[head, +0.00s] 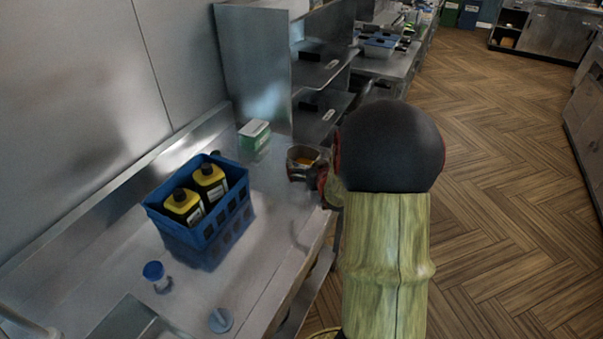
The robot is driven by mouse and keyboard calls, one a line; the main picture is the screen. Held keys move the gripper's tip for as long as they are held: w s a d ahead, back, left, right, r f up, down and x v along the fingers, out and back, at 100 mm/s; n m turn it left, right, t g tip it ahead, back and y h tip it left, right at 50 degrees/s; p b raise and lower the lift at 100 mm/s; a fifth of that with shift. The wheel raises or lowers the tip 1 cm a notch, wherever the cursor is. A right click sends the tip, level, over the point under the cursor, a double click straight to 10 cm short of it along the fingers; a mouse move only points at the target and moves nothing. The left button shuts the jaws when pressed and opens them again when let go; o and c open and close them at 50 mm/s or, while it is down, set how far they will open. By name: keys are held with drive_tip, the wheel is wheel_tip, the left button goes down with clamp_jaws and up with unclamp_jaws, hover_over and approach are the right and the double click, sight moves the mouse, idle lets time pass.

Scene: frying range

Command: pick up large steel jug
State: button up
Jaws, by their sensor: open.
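The large steel jug (303,155) appears to be the small round vessel with an orange-brown inside. It stands on the steel counter (265,215) near its right edge. My gripper (303,173) is open, right at the near side of the jug, and covers its lower part. I cannot tell whether the fingers are around the jug or only in front of it, or whether they touch it. My arm comes in from the right, and the wrist is partly hidden behind it.
A blue crate (228,232) with yellow-and-black bottles (184,206) stands to the left. A green-and-white box (254,135) sits behind, near a steel shelf unit (322,68). A blue-capped item (154,271) and a grey-blue round object (220,320) lie in front. The wooden floor at right is clear.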

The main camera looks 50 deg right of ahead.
sight(305, 156)
drive_tip(key=b+x, duration=0.1)
drive_tip(key=x, duration=0.6)
drive_tip(key=shift+w+d+f+b, duration=0.15)
drive_tip(key=shift+w+b, duration=0.1)
drive_tip(key=shift+b, duration=0.15)
drive_tip(key=c, duration=2)
drive_tip(key=shift+c, duration=0.3)
